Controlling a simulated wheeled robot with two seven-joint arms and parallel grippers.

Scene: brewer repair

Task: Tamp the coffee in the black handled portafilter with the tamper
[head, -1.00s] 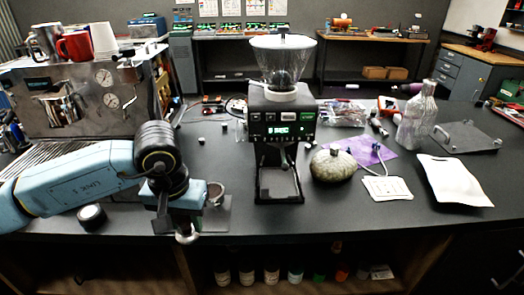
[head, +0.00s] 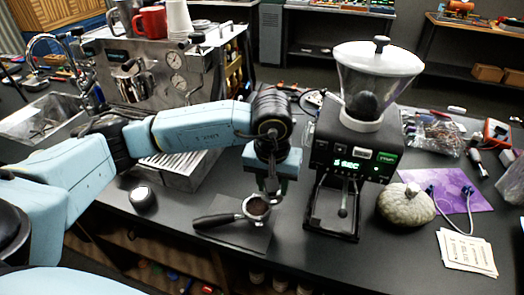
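The black handled portafilter (head: 214,220) lies on a dark mat on the counter, its handle pointing left. Its basket (head: 257,206) faces up and holds brown coffee grounds. My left gripper (head: 273,188) points down just beside the basket's right rim, close to it. My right gripper is not in view.
The grinder (head: 350,150) stands close to the right of my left gripper. The espresso machine (head: 150,80) is behind my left arm. A gourd (head: 405,205) and white cards (head: 466,252) lie at right.

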